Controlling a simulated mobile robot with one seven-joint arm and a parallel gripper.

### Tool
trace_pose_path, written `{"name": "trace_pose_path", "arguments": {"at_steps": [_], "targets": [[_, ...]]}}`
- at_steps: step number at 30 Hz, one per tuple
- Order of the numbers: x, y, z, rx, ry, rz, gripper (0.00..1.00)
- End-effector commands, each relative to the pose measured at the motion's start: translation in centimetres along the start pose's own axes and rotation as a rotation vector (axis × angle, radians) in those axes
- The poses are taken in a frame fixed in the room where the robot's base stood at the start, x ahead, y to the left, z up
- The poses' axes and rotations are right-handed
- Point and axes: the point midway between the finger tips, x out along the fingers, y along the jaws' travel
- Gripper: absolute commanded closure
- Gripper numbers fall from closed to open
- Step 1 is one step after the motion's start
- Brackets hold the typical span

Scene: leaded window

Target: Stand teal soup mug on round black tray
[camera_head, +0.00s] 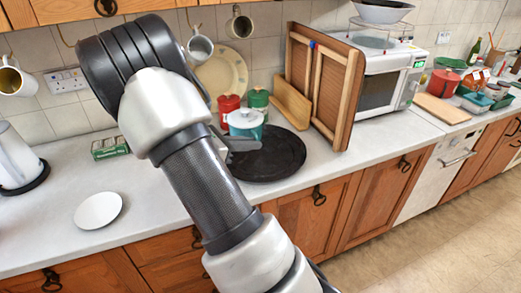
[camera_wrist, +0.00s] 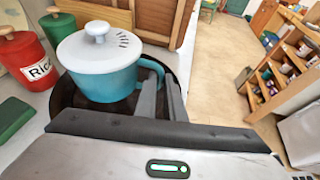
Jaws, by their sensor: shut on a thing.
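The teal soup mug (camera_head: 245,126), with a white knobbed lid, is upright over the round black tray (camera_head: 284,160). In the wrist view the mug (camera_wrist: 98,80) is at upper left, with its handle at its right side. My gripper (camera_head: 240,144) is shut on the mug's handle, and its fingers (camera_wrist: 161,88) show on the handle in the wrist view. The tray (camera_wrist: 66,97) shows partly beneath the mug. The mug's base is partly hidden, so I cannot tell whether it touches the tray.
A red canister (camera_head: 229,103) and a green canister (camera_head: 258,99) stand close behind the mug. A wooden board (camera_head: 291,102) and a tall wooden frame (camera_head: 325,85) lean behind the tray. A white plate (camera_head: 98,210) lies at left. The tray's right part is bare.

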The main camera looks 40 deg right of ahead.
Motion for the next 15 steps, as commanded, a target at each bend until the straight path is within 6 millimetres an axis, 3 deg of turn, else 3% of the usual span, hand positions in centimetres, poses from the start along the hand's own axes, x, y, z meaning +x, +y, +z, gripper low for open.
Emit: {"name": "trace_pose_path", "arguments": {"at_steps": [5, 15], "targets": [[1.3, -0.1, 0.3, 0.009, -0.003, -0.012, 1.0], [3.4, -0.1, -4.5, 0.008, -0.004, -0.014, 1.0]]}}
